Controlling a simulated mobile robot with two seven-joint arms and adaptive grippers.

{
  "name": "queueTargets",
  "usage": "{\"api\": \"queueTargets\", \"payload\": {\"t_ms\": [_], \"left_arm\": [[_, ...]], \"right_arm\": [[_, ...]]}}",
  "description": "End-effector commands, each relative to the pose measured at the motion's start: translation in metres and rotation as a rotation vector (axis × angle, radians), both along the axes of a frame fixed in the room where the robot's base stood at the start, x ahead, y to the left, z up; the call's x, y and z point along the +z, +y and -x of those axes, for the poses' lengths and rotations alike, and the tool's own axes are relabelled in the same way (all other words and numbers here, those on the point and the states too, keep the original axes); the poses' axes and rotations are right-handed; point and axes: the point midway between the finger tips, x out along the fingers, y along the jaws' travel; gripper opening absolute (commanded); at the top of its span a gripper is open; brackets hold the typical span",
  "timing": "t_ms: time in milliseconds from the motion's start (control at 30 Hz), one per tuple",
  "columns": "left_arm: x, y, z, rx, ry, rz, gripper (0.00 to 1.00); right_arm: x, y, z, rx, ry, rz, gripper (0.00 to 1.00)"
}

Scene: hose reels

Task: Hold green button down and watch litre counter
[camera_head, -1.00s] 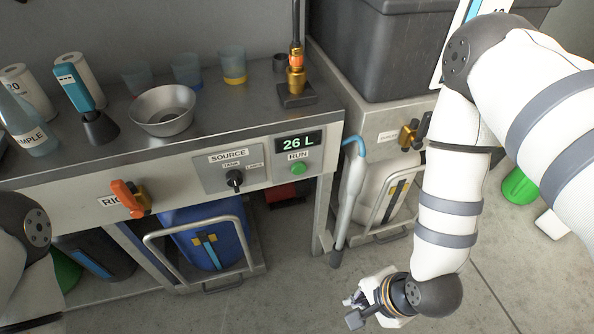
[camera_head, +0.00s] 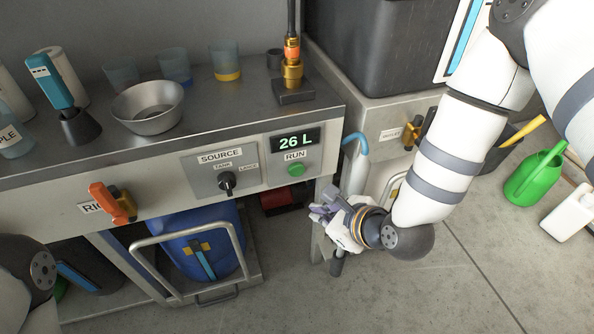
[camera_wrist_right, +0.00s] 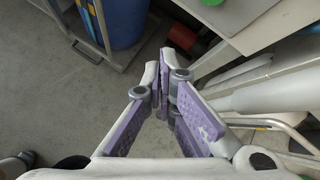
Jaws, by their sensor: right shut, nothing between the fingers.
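The green RUN button (camera_head: 296,170) sits on the bench's front panel, below the litre counter (camera_head: 297,141), which reads 26 L. My right gripper (camera_head: 318,214) is below and to the right of the button, apart from it, in front of the bench's right leg. In the right wrist view its purple-padded fingers (camera_wrist_right: 167,75) are shut with nothing between them. The button does not show clearly in that view. Part of my left arm shows at the lower left of the head view, but its gripper is out of view.
The source knob (camera_head: 227,181) is left of the button, and an orange-handled valve (camera_head: 112,203) is further left. A grey-blue lance (camera_head: 355,165) hangs right of the panel, close to my right gripper. A blue drum (camera_head: 203,245) stands under the bench. A green watering can (camera_head: 535,178) is on the floor.

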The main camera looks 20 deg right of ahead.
Motion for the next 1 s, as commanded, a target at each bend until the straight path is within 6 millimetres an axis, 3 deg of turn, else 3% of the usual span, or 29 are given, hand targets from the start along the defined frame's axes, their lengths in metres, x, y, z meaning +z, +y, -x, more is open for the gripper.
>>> {"api": "queueTargets", "payload": {"t_ms": [533, 1000], "left_arm": [[-0.019, 0.000, 0.011, 0.000, 0.034, 0.000, 0.40], [-0.020, 0.000, 0.011, 0.000, 0.035, 0.000, 0.40]], "right_arm": [[-0.002, 0.002, -0.073, -0.002, 0.000, 0.002, 0.00], [0.000, 0.003, -0.081, 0.000, 0.001, 0.001, 0.00]]}}
